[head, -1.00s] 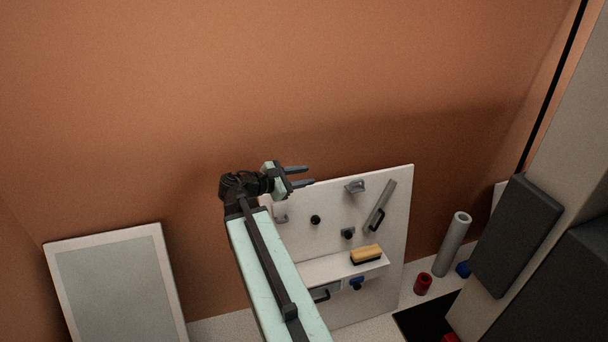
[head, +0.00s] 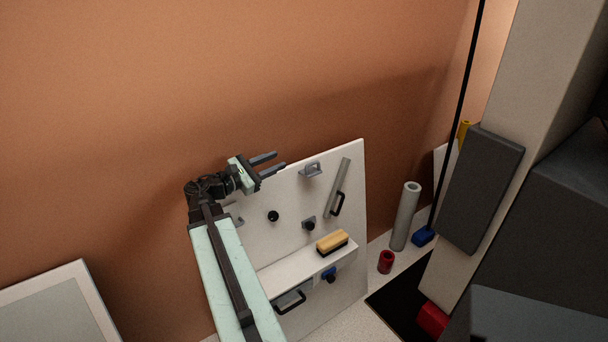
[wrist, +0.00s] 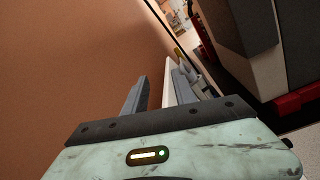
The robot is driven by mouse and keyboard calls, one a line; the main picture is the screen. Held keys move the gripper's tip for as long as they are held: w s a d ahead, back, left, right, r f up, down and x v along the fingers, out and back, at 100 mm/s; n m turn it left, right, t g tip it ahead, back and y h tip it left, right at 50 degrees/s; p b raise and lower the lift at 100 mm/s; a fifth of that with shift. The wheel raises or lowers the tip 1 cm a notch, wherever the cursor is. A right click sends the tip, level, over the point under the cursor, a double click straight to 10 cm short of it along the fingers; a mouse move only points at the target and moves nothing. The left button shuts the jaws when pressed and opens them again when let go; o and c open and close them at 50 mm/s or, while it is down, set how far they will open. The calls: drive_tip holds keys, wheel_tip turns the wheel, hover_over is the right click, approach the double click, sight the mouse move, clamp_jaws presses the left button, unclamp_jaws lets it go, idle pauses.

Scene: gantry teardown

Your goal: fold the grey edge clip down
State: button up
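A grey clip (head: 312,170) sits near the top edge of the upright white board (head: 350,225), its plate sticking out from the face. A second grey piece (head: 240,221) shows at the board's left side, partly hidden by my arm. My gripper (head: 280,160) is above the board's top edge, left of the upper clip, with its two dark fingers apart and nothing between them in the head view. In the wrist view the gripper (wrist: 160,78) is open too, and the white board (wrist: 168,88) appears edge-on beyond the fingers. I cannot tell the clip clearly there.
The board also carries black knobs (head: 273,216), a grey bar with a black handle (head: 338,190) and a shelf with a yellow brush (head: 332,241). A grey tube (head: 405,215) and red cup (head: 386,262) stand to the right. An orange wall (head: 200,90) rises behind.

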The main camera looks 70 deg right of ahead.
drive_tip(key=m+g+b, duration=0.1)
drive_tip(key=b, duration=0.2)
approach(317, 162)
drive_tip(key=shift+y, duration=0.4)
drive_tip(key=x, duration=1.2)
drive_tip(key=shift+w+d+r+p, duration=0.15)
drive_tip(key=shift+w+d+p, duration=0.05)
drive_tip(key=shift+w+p, duration=0.15)
drive_tip(key=shift+c, duration=0.3)
